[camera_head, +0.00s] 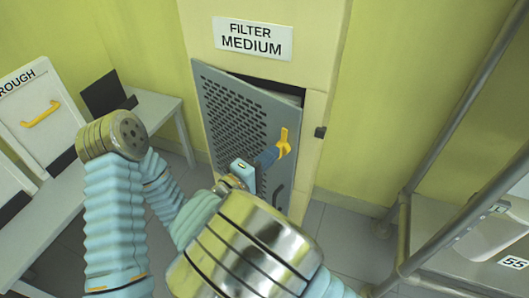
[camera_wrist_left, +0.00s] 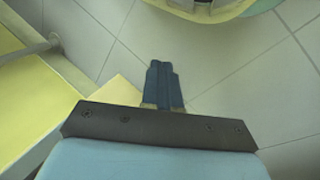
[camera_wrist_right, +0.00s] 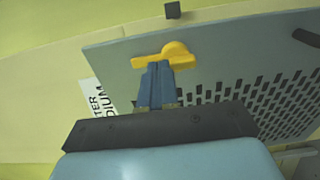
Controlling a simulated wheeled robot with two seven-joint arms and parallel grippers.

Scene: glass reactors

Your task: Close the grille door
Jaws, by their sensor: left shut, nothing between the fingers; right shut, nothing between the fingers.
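The grey grille door (camera_head: 222,92) hangs ajar on the cream cabinet below the "FILTER MEDIUM" sign. A dark gap shows along its top and its right side stands out from the frame. A yellow latch handle (camera_head: 284,143) is near its right edge. My right gripper (camera_head: 270,156) is shut and empty, with its fingertips at the latch handle. In the right wrist view, the blue fingers (camera_wrist_right: 158,76) overlap the lower edge of the yellow handle (camera_wrist_right: 164,57); I cannot tell if they touch. My left gripper (camera_wrist_left: 163,86) is shut and empty above the floor tiles.
A small black catch (camera_head: 320,132) sits on the frame right of the door. A bench with a white "ROUGH" panel (camera_head: 38,112) stands at the left. A metal rail frame (camera_head: 455,125) with a shelf stands at the right. Tiled floor shows between them.

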